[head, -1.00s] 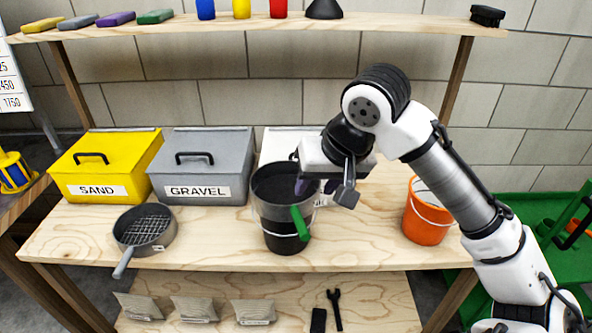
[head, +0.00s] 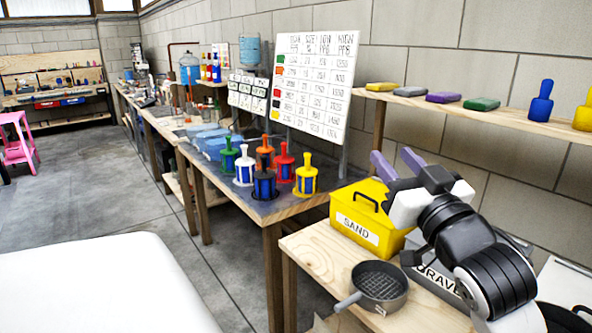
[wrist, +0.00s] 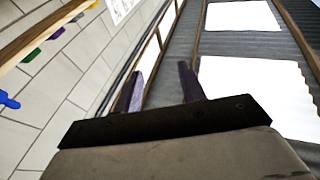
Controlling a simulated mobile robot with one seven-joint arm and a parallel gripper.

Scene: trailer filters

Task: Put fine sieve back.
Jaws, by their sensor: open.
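A round grey sieve (head: 379,284) with a mesh bottom and a light grey handle sits on the wooden bench, handle toward the lower left. I cannot tell from this view whether it is the fine one. My gripper (head: 397,162) is raised above the yellow sand box, its purple fingers apart and pointing up, with nothing between them. In the wrist view the open fingers (wrist: 160,82) point toward the ceiling. A dark rim (head: 568,318) shows at the lower right, mostly cut off by the frame and my arm.
The yellow sand box (head: 366,221) and the grey gravel box (head: 436,280), partly hidden by my arm, stand on the bench (head: 312,262). A dark table left holds several coloured filters (head: 265,182). A shelf (head: 520,122) runs above. Grey floor (head: 100,190) is open at left.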

